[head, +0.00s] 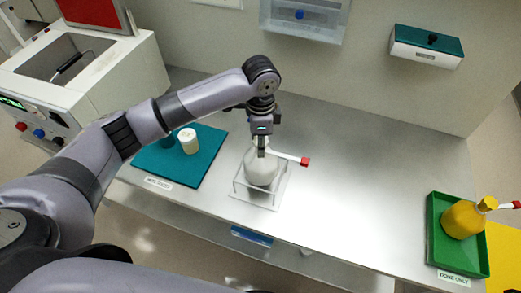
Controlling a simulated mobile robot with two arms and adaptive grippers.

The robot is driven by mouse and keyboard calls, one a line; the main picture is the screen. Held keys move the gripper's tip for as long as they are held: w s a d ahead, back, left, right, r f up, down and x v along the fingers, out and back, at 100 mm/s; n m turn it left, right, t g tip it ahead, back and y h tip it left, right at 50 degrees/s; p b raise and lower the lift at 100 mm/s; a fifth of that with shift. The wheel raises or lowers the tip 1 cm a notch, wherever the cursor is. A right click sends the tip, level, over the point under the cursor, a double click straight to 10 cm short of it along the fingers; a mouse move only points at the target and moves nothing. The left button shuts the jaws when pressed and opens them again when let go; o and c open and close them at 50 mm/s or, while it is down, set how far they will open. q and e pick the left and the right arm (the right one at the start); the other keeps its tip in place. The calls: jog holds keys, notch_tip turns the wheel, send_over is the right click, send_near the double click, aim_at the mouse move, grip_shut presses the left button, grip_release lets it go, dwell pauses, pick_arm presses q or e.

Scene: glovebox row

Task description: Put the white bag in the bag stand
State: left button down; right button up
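The white bag (261,169) stands upright within the clear bag stand (240,190) at the middle of the bench. Its white tube with a red cap (304,161) sticks out to the right. My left gripper (262,150) points down at the bag's neck, right above the stand. Its fingers look close together on the neck, which they partly hide. Whether the bag's bottom rests on the stand's base is hard to tell. My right gripper is out of view.
A teal mat (208,165) with a white-lidded jar (188,141) and a teal one lies left of the stand. A green tray (444,258) holds a yellow bag (462,220) at the far right. The bench between stand and tray is clear. A white machine (95,80) stands at left.

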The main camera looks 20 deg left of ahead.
aim_at(261, 159)
pick_arm(q)
notch_tip(261, 159, down, 4)
jog(key=shift+d+p, duration=0.1)
jog(key=shift+p, duration=0.25)
jog(key=shift+f, duration=0.3)
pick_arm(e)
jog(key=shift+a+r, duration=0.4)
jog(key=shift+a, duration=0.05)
pick_arm(q)
jog(key=shift+f, duration=0.1)
jog(key=c, duration=1.2)
grip_release()
jog(key=shift+o, duration=0.2)
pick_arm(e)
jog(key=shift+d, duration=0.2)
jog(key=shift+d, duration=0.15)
